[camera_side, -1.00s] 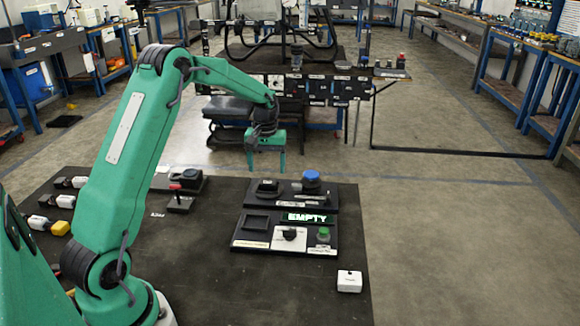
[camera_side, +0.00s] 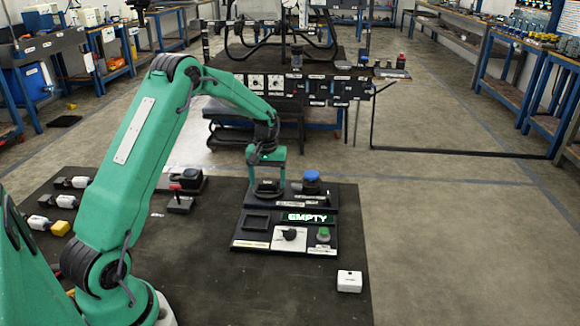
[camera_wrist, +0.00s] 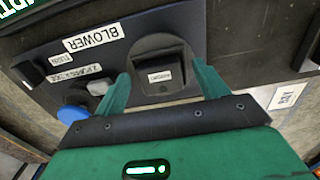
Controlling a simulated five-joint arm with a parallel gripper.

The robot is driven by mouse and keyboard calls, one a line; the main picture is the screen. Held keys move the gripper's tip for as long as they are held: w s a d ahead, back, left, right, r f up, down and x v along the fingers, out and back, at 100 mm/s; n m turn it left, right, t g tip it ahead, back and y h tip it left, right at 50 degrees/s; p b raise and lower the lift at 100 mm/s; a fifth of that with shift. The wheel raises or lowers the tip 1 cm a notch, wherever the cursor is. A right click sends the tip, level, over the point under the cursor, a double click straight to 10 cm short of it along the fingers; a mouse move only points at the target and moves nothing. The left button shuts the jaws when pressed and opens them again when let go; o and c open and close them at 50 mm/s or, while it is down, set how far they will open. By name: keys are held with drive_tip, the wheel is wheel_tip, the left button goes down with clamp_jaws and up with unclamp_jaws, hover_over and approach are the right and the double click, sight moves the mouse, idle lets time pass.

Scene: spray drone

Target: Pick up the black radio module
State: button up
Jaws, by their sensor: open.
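The black radio module (camera_side: 268,184) is a small dark block with a white label, sitting in a round black seat at the back left of the dark panel. My gripper (camera_side: 267,188) is low over it, pointing down, with one green finger on each side. In the wrist view the module (camera_wrist: 160,76) shows between the two open fingers (camera_wrist: 160,80). The fingers look apart from it, with a gap on each side. Its lower sides are partly hidden by the seat.
A blue knob (camera_side: 312,177) stands close to the right of my gripper. In front are a square recess (camera_side: 257,220), a green-lit EMPTY sign (camera_side: 307,217), a black knob (camera_side: 289,234) and a green button (camera_side: 323,233). A white box (camera_side: 349,281) lies at front right.

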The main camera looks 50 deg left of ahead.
sight(268, 183)
drive_tip(key=c, duration=1.1)
drive_tip(key=shift+r, duration=0.15)
drive_tip(key=shift+r, duration=0.5)
drive_tip(key=r, duration=0.3)
drive_tip(key=shift+d+r, duration=0.1)
drive_tip(key=shift+d, duration=0.1)
drive_tip(key=s+d+r, duration=0.1)
drive_tip(key=d+r, duration=0.5)
drive_tip(key=d, duration=0.5)
drive_tip(key=shift+s+r, duration=0.25)
drive_tip(key=shift+d, duration=0.1)
